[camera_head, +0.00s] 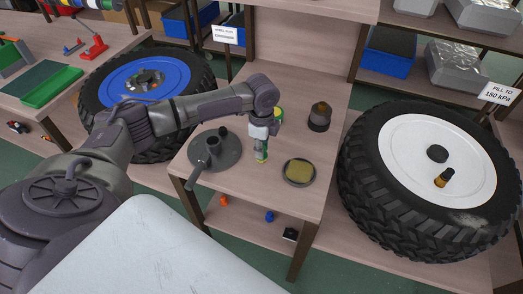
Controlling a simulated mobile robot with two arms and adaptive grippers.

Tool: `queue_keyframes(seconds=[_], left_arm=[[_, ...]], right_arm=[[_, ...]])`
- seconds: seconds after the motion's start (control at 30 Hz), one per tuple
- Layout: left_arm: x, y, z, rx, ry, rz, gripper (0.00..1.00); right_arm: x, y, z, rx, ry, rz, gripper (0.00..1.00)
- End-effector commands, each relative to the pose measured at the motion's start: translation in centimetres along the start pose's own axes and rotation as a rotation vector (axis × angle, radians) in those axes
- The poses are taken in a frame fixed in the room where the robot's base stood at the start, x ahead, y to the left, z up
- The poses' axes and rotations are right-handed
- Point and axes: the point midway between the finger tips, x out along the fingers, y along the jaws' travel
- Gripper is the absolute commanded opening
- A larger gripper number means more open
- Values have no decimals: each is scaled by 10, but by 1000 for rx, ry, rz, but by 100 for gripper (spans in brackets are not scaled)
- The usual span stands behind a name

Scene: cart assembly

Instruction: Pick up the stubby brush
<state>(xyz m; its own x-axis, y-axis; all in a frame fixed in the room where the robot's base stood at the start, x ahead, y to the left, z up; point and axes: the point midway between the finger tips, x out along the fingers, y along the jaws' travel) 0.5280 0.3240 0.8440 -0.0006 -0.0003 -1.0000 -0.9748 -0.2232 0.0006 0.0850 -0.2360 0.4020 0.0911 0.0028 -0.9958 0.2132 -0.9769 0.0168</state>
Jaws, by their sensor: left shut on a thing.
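My left gripper (262,141) points down over the middle wooden table, left of a round tin of yellow paste (299,171). It is shut on a small upright green thing with a yellow-green lower end (261,158), which I take to be the stubby brush. The fingers hide much of it, and I cannot tell whether its lower end touches the tabletop. My right gripper is not in view.
A dark round plate with upright posts (222,157) lies left of the gripper. A dark jar (320,117) stands behind the tin. A blue-hubbed wheel (144,82) is at left, a white-hubbed wheel (430,150) at right. The table's front is clear.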

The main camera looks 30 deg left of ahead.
Motion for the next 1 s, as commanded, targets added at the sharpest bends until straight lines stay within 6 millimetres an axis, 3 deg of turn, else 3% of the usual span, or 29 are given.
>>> queue_keyframes(seconds=[0.2, 0.6, 0.8, 1.0], left_arm=[[-34, 0, -5, 3, 3, -4, 0], [-84, 19, -91, 4, 4, -3, 0], [-97, 23, -110, -1, 1, -1, 0], [-100, 25, -114, -1, 1, -1, 0]], right_arm=[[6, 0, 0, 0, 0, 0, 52], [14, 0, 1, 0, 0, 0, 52], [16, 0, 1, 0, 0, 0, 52], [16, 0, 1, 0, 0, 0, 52]])
